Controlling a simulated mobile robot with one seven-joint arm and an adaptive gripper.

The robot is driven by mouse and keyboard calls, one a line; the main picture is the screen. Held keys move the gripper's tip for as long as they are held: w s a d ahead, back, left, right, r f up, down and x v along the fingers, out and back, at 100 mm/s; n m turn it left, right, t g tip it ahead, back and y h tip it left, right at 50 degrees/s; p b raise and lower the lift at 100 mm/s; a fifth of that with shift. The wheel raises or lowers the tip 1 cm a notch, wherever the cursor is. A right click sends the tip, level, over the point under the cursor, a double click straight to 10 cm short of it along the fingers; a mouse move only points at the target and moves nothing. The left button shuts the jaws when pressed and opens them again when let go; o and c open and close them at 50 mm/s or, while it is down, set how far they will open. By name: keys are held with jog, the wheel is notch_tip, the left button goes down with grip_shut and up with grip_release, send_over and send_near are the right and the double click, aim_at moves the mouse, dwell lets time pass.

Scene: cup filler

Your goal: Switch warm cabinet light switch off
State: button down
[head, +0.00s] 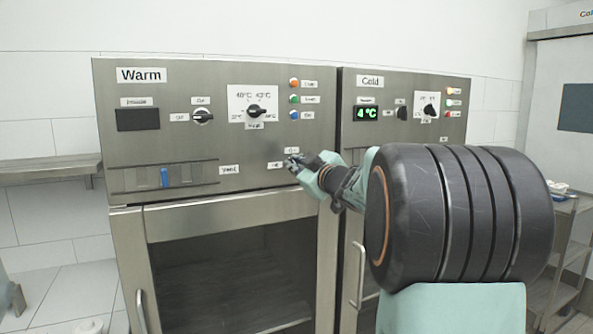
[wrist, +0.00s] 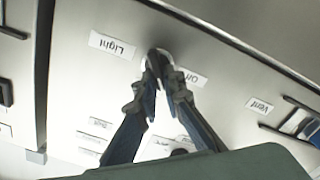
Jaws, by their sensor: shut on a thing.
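The Warm cabinet (head: 270,80) stands at the left in the head view. My gripper (head: 294,163) is at the lower right of its control panel. In the wrist view my gripper (wrist: 161,72) has both fingertips closed together on the small dark light switch (wrist: 157,54). The Light label (wrist: 112,45) is on one side of the switch. Another label (wrist: 190,77), partly covered by a finger, is on the other side. The fingers hide most of the switch, so its angle cannot be told.
The Warm panel has a dark display (head: 138,119), two larger knobs, coloured lamps (head: 294,99) and a vent slider (head: 165,177). The Cold cabinet (head: 385,82) stands close on the right, its display lit at 4 °C. A steel shelf (head: 45,168) is at the left wall.

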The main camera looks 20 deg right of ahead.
jog(key=n+b, duration=0.2)
jog(key=n, duration=0.1)
jog(key=n+b, duration=0.2)
jog(key=n, duration=0.1)
jog(key=f+n+b, duration=0.1)
jog(key=n+b, duration=0.1)
jog(key=n, duration=0.2)
jog(key=shift+a, duration=0.2)
jog(key=shift+n, duration=0.3)
jog(key=c, duration=2)
grip_release()
jog(key=shift+c, duration=0.2)
jog(key=s, duration=0.7)
jog(key=shift+s+d, duration=0.15)
jog(key=shift+s, duration=0.15)
